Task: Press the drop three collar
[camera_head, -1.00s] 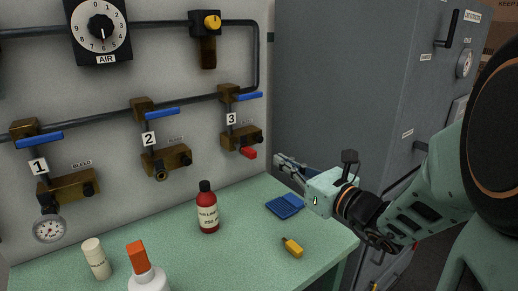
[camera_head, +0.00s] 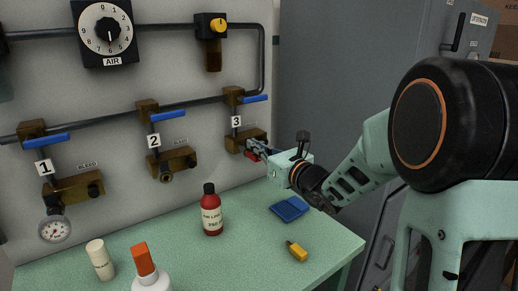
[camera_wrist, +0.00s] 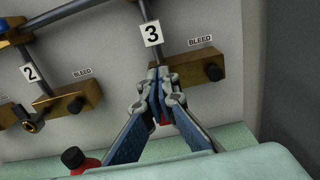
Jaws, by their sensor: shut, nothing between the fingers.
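Drop three, marked "3", is a brass block (camera_head: 236,144) on the wall panel with a blue lever (camera_head: 256,98) above it. In the wrist view its brass block (camera_wrist: 200,67) has a black knob at the right and a BLEED label above. My gripper (camera_head: 252,147) is shut and empty, its fingertips in front of the block's lower part. In the wrist view my gripper (camera_wrist: 157,80) covers the block's left end, where the outlet collar is hidden. A bit of red fitting (camera_wrist: 163,121) shows between the fingers. I cannot tell whether the fingertips touch it.
Drop two (camera_head: 172,162) and drop one (camera_head: 73,189) are to the left on the panel. On the green bench (camera_head: 240,262) stand a red bottle (camera_head: 212,214), a white bottle with orange cap and a cream container. A blue pad (camera_head: 290,208) and yellow tool (camera_head: 297,251) lie below my arm.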

